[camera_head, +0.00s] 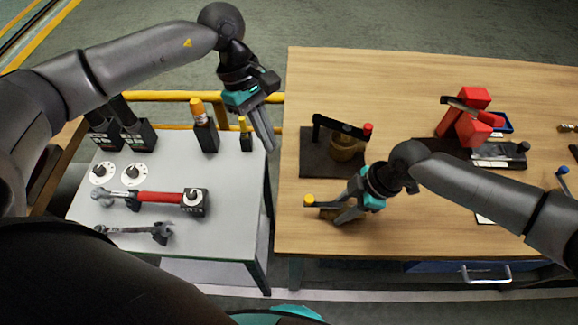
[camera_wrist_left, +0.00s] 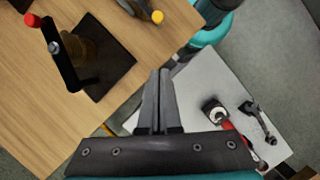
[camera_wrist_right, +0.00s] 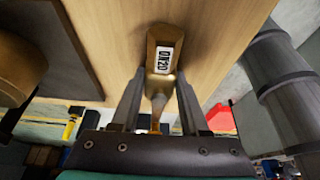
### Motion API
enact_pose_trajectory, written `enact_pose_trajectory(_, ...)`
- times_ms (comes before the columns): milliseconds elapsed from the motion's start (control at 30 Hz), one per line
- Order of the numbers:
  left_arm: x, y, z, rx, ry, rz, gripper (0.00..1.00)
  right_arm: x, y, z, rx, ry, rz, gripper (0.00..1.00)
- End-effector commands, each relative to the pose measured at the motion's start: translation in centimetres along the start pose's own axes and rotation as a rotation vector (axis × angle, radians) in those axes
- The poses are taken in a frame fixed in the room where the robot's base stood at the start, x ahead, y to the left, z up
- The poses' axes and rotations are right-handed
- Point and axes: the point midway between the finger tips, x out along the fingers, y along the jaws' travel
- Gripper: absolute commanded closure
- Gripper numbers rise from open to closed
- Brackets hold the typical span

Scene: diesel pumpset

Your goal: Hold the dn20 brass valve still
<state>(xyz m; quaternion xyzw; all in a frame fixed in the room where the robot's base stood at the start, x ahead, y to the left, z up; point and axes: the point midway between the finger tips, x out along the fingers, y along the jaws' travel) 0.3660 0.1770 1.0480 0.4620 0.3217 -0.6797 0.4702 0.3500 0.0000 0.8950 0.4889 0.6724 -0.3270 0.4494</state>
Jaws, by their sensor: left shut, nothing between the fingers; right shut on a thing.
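The brass valve (camera_wrist_right: 166,40) with a white DN20 label lies between the fingers of my right gripper (camera_wrist_right: 157,88) in the right wrist view. In the head view my right gripper (camera_head: 348,207) is shut on it near the front left of the wooden table. The valve's dark lever ends in a yellow tip (camera_head: 309,200); this tip also shows in the left wrist view (camera_wrist_left: 157,17). Most of the valve body is hidden by my right fingers in the head view. My left gripper (camera_head: 268,146) is shut and empty, above the gap between the two tables.
A larger brass valve (camera_head: 343,148) with a red-tipped lever stands on a dark plate (camera_head: 314,166) behind. The grey table (camera_head: 150,225) at left holds a torque wrench (camera_head: 158,197), a spanner (camera_head: 135,231) and dark holders.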

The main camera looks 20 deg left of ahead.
Motion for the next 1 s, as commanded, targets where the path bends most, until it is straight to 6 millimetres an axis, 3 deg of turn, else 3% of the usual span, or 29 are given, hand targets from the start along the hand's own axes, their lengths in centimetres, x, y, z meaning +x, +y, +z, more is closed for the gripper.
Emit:
enact_pose_trajectory(500,9.9,-0.1,0.1,0.001,-0.003,-0.004,1.00,0.0,0.0,0.0,0.001,-0.001,-0.001,1.00)
enact_pose_trajectory(700,10.8,-0.1,2.9,0.004,-0.003,-0.002,1.00,0.0,0.0,0.0,0.001,0.000,-0.001,1.00)
enact_pose_trajectory(1000,11.2,-0.1,3.8,0.001,0.000,-0.002,1.00,0.0,-0.1,0.0,0.001,-0.001,-0.001,1.00)
